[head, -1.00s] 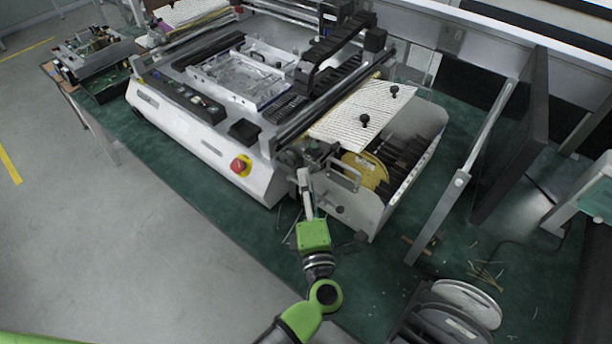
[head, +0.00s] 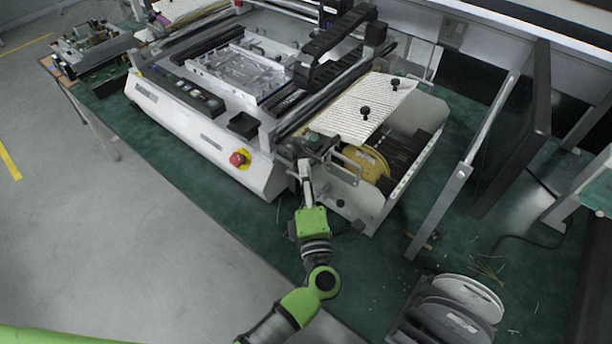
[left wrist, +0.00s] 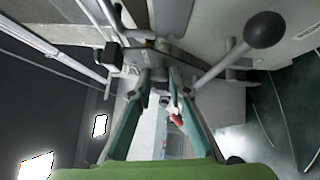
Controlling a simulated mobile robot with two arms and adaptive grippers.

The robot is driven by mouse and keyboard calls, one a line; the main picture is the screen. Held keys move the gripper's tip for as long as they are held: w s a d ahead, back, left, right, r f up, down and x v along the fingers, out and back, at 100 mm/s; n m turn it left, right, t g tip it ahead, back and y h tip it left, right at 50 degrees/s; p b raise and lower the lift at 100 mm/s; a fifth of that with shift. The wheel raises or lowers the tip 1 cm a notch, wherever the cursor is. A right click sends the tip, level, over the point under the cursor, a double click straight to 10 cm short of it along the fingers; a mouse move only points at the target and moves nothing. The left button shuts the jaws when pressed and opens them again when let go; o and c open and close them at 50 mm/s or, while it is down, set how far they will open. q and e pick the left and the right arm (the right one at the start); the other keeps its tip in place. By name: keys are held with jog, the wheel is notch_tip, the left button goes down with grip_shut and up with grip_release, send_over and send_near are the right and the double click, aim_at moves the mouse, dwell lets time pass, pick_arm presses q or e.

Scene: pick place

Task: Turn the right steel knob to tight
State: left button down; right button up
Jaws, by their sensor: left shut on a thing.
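My left gripper (head: 304,166) is at the front right corner of the white machine (head: 200,133), beside the open feeder bay. In the left wrist view its two teal fingers (left wrist: 160,80) close in on a small grey metal part, which I take to be the right steel knob (left wrist: 159,73). The gripper is shut on it. The fingers hide most of the knob, so its turn angle cannot be read. In the head view the knob is hidden by the gripper. My right gripper is not in view.
A lever with a black ball end (left wrist: 264,30) sticks out close beside the fingers. A yellow reel (head: 366,161) sits in the feeder bay. A red stop button (head: 238,159) is on the machine's front. Grey reels (head: 465,300) stand at the lower right of the green bench top.

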pick_arm(q)
jog(key=m+t+b, duration=0.1)
jog(key=b, duration=0.1)
jog(key=m+t+b, duration=0.1)
jog(key=m+b, duration=0.1)
jog(key=shift+a+f+h+b, duration=0.1)
jog(key=shift+f+h+b, duration=0.2)
jog(key=shift+h+b, duration=0.1)
jog(key=c, duration=1.9)
grip_release()
jog(key=v, duration=1.2)
jog(key=shift+f, duration=0.15)
jog(key=shift+w, duration=0.15)
